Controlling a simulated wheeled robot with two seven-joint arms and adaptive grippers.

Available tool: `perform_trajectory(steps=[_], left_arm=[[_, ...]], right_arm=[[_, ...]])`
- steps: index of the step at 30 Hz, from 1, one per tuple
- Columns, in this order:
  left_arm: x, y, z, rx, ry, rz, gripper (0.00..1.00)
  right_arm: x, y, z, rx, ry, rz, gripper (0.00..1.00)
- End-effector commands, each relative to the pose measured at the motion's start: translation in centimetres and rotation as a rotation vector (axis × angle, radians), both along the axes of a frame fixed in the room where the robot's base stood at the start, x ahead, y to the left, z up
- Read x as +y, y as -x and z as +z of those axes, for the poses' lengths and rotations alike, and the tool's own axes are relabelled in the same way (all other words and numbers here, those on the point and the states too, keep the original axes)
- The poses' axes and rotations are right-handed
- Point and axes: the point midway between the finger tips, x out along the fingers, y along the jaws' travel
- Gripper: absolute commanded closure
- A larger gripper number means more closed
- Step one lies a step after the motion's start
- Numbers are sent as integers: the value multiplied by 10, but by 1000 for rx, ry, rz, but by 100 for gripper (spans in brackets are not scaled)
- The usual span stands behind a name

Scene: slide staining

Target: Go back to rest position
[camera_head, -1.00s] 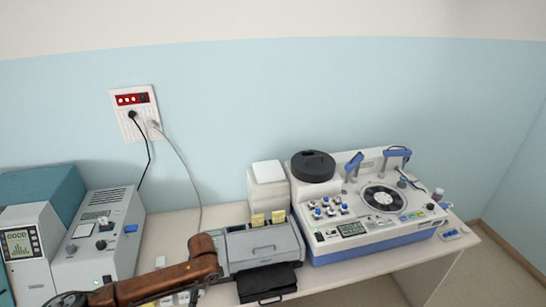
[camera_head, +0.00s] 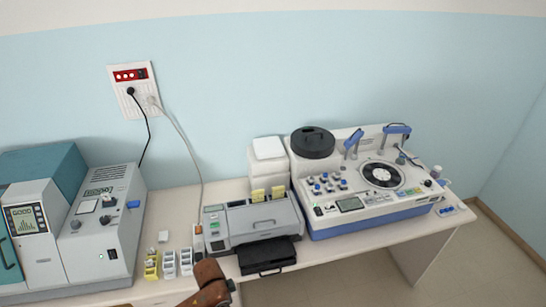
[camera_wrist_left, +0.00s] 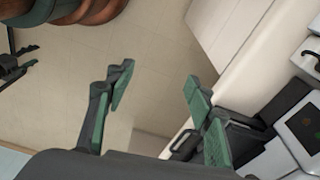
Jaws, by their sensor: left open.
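My left gripper (camera_wrist_left: 158,92) shows in the left wrist view with its two green-padded fingers spread apart and nothing between them. Beige floor lies below it, in front of the white bench side (camera_wrist_left: 225,35). In the head view only a brown link of my arm shows at the bottom edge, in front of the bench. The gripper itself is outside that view. My right gripper is not in view.
On the bench (camera_head: 345,250) stand a grey printer-like device (camera_head: 250,221) with a black front tray (camera_head: 268,256), a white-and-blue machine (camera_head: 370,205), a grey instrument (camera_head: 100,225) and small slide racks (camera_head: 169,264). Open floor lies in front.

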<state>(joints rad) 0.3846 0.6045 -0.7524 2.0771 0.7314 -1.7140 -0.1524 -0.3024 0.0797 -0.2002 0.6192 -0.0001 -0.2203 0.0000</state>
Motion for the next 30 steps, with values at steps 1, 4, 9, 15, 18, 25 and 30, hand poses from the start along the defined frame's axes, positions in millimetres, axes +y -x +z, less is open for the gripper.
perform_trajectory(steps=[1,4,9,15,18,25,30], left_arm=[[-8,14,-5,-6,53,52,51],[-9,28,-7,-40,132,178,51],[18,55,-9,-93,217,443,51],[82,97,-12,-146,216,757,51],[111,117,-13,-164,193,868,51],[166,164,-12,-196,120,1067,51],[199,199,-9,-214,61,1181,51]], right_arm=[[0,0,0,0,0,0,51],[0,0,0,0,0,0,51],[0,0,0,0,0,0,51],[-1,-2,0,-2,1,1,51],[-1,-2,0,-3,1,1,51],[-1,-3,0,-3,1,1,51],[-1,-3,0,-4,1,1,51]])
